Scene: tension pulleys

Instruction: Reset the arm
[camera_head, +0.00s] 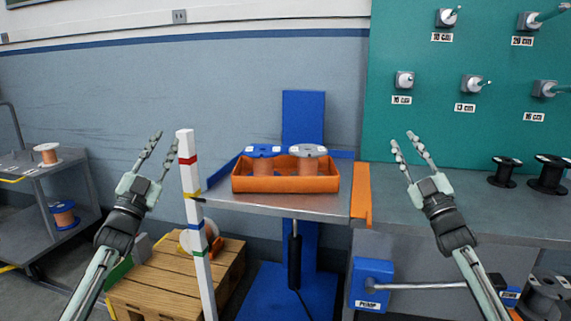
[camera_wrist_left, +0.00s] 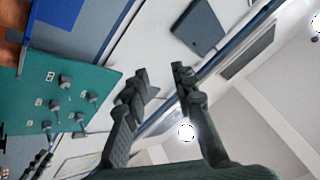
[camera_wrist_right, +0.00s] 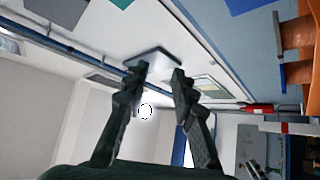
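My left gripper (camera_head: 161,157) is raised on the left of the head view, left of the white post with coloured bands. Its fingers are apart and nothing is between them, as the left wrist view (camera_wrist_left: 158,84) also shows. My right gripper (camera_head: 414,152) is raised on the right, in front of the grey counter. Its fingers are apart and empty, also in the right wrist view (camera_wrist_right: 160,82). Both arms point upward, one on each side of the lift table (camera_head: 290,203). Neither gripper touches anything.
An orange tray (camera_head: 270,184) on the lift table holds a blue-topped spool (camera_head: 263,151) and a grey-topped spool (camera_head: 308,150). The banded white post (camera_head: 195,215) stands near my left arm. A pump box with a lever (camera_head: 371,284) is low on the right. A green pegboard (camera_head: 430,110) is behind.

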